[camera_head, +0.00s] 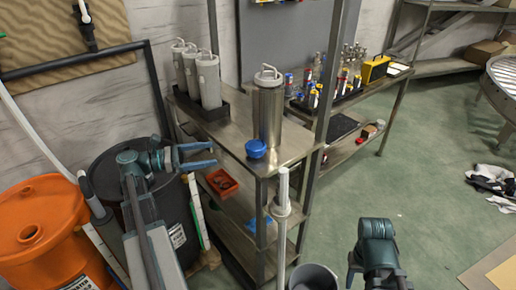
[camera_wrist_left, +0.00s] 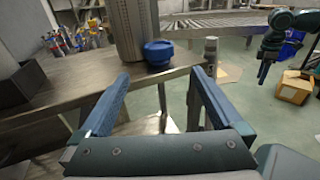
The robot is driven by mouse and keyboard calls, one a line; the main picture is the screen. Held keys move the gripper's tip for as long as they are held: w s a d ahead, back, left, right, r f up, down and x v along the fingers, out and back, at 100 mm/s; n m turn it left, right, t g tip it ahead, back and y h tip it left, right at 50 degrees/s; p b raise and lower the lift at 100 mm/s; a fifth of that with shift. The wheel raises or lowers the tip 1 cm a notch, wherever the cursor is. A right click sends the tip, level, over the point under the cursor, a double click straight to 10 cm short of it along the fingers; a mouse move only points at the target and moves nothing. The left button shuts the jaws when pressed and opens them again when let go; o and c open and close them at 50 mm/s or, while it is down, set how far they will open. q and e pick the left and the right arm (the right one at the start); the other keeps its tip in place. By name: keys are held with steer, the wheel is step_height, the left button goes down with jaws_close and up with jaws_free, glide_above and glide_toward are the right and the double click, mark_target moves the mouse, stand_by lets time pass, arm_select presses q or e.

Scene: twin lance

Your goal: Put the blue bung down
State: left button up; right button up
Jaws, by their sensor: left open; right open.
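The blue bung (camera_head: 256,148) sits on the front corner of the metal shelf top (camera_head: 225,133), just in front of a tall steel cylinder (camera_head: 268,108). My left gripper (camera_head: 213,155) is open and empty, to the left of the bung and apart from it. In the left wrist view the bung (camera_wrist_left: 158,52) shows beyond the gap between the open left fingers (camera_wrist_left: 160,75). My right arm is low at the right of the head view; its gripper (camera_wrist_left: 264,70) is small in the left wrist view, open, away from the shelf.
Several grey canisters (camera_head: 208,80) stand in a dark tray behind the bung. An upright pale pole (camera_head: 283,195) rises in front of the shelf. An orange drum (camera_head: 40,222) and a black bin (camera_head: 110,165) stand at left. The green floor at right is mostly clear.

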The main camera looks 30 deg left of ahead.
arm_select(q)
glide_toward(256, 149)
steer(key=w, duration=0.3)
steer(key=shift+d+f, duration=0.15)
steer(key=shift+f, duration=0.25)
steer(key=shift+w+d, duration=0.25)
arm_select(e)
steer(key=shift+f, duration=0.2)
